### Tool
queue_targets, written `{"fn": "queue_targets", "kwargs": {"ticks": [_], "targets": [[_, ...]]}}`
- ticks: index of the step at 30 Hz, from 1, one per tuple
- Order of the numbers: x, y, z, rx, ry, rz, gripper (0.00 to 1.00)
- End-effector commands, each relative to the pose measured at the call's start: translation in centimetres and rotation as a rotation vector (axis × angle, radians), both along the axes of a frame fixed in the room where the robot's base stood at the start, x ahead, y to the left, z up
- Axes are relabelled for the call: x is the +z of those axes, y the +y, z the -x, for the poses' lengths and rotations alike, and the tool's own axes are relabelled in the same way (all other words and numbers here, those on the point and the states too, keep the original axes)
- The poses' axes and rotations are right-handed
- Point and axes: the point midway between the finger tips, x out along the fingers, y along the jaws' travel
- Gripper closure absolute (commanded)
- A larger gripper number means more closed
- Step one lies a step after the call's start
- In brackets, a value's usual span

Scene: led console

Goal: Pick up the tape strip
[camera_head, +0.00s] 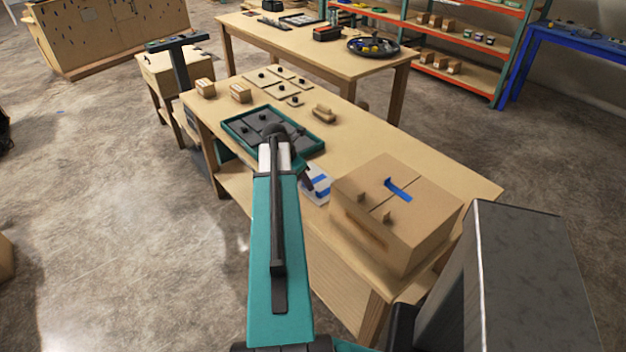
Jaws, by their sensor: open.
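A blue tape strip (398,189) lies on top of a cardboard box (350,222) at the front right of the workbench. My gripper (309,180) shows only as a small dark part beside my teal arm, over or near the white item. It is open. My arm hides most of it, and I see nothing held. It is apart from the strip on the box.
The workbench (362,139) carries a teal tray (311,150) with dark pieces, small wooden plates with black knobs (281,72), and small wooden blocks (241,93). Two wooden knobs (387,217) stick up from the box. Bare bench lies behind the box.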

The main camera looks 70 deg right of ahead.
Motion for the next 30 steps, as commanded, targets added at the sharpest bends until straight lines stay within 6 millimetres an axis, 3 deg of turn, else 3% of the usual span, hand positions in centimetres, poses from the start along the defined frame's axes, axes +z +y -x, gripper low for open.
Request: {"fn": "queue_targets", "kwargs": {"ticks": [16,17,24,30], "targets": [[-0.06,-0.02,0.04,-0.001,0.000,0.000,0.59],[-0.06,-0.02,0.04,-0.001,0.000,0.000,0.60],[-0.07,0.00,0.07,-0.001,0.000,0.000,1.00],[-0.08,0.03,0.14,-0.002,0.001,-0.002,1.00]]}}
